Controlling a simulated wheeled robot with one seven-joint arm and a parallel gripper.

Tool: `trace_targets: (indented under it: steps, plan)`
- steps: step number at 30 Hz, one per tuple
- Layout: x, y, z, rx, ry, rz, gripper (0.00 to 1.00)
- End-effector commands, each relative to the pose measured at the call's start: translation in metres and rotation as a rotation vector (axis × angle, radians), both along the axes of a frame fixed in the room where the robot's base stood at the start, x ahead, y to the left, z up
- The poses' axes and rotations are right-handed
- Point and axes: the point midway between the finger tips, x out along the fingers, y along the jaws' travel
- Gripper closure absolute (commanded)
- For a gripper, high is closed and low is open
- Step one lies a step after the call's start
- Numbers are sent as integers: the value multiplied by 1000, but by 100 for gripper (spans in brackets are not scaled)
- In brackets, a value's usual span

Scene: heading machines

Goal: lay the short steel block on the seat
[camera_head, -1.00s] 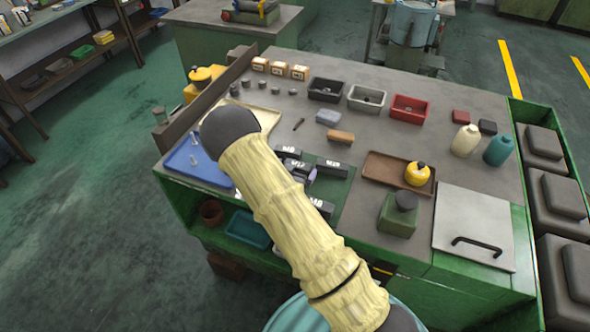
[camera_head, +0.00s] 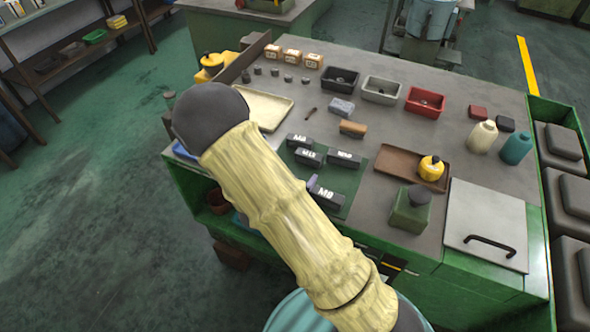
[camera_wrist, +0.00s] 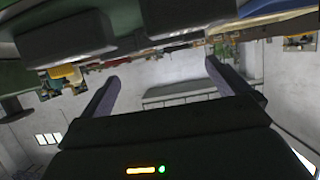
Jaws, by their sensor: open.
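Several dark steel blocks with white labels lie on a green mat (camera_head: 337,208): one at the back (camera_head: 299,140), one at the middle left (camera_head: 308,157), one at the right (camera_head: 345,159) and one at the front (camera_head: 325,193). I cannot tell which is the short one, nor make out the seat. My arm hides the mat's left part. My gripper is mostly hidden behind the arm in the head view; a purple-grey finger shows beside the front block. In the wrist view my gripper (camera_wrist: 160,70) is open and empty, with dark block shapes beyond its fingers.
A cream tray (camera_head: 264,108) lies behind my arm. A blue-grey block (camera_head: 341,107) and a brown block (camera_head: 353,128) lie behind the mat.

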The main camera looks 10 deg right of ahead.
Motion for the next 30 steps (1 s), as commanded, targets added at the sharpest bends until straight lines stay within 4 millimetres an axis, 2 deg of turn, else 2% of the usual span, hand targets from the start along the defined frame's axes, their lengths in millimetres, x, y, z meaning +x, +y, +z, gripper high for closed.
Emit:
trace_targets:
  steps: [9, 22, 26, 30]
  plan:
    - [-7, 10, 4, 0, -1, 12, 0]
    - [-6, 9, 5, 15, 9, 15, 0]
    - [-3, 8, 8, 93, 76, 41, 0]
    - [-5, 8, 18, 232, 212, 118, 0]
